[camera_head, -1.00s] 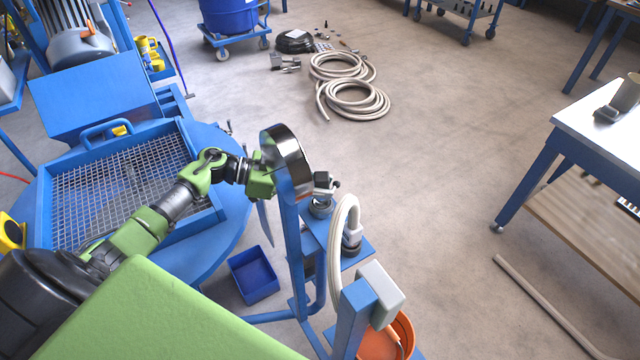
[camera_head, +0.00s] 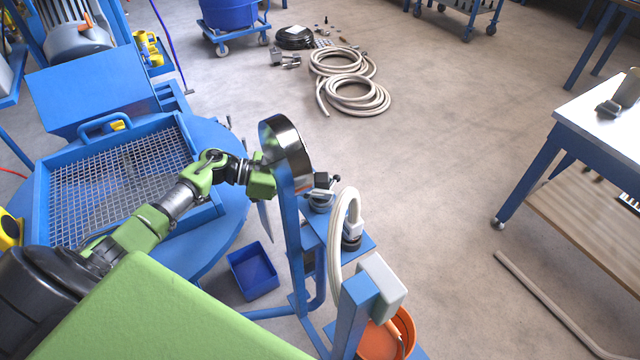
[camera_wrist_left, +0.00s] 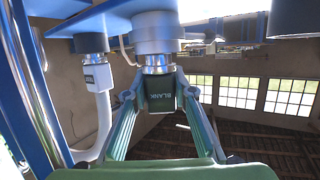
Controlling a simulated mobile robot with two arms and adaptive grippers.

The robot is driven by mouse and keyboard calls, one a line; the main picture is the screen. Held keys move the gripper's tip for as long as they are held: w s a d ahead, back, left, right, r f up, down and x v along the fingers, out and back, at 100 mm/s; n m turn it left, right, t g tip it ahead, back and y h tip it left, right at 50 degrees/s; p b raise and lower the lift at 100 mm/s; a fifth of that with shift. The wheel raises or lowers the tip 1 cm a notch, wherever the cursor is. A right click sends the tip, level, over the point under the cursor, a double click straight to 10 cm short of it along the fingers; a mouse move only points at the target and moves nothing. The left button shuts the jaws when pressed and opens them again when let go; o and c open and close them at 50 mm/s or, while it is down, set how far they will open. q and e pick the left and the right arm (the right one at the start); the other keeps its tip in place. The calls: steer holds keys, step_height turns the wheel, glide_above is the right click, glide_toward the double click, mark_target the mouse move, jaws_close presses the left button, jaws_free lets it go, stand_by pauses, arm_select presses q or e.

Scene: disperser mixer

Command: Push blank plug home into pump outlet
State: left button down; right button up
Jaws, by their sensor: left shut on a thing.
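The blank plug (camera_wrist_left: 160,94), a dark block with a green front marked BLANK, sits between the fingers of my left gripper (camera_wrist_left: 160,98) in the left wrist view. My left gripper is shut on it. The pump outlet (camera_wrist_left: 157,64), a bright metal collar under a wide pale body, is directly above the plug in the picture. The plug's top edge meets the collar; how deep it is seated cannot be told. In the head view my left gripper (camera_head: 263,183) is behind the blue post and the shiny round drum, and the plug is hidden. My right gripper is not in view.
The blue post (camera_head: 291,235) and shiny drum (camera_head: 286,150) stand close to my left wrist. A white hose with a TEST fitting (camera_wrist_left: 97,78) hangs left of the plug. A blue bin (camera_head: 253,271) and orange bucket (camera_head: 385,340) are below.

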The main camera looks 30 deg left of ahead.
arm_select(q)
steer(key=shift+f+b, duration=0.35)
steer(key=shift+f, duration=0.25)
steer(key=c, duration=1.7)
jaws_free()
steer(key=shift+o, duration=0.4)
steer(key=v, duration=1.2)
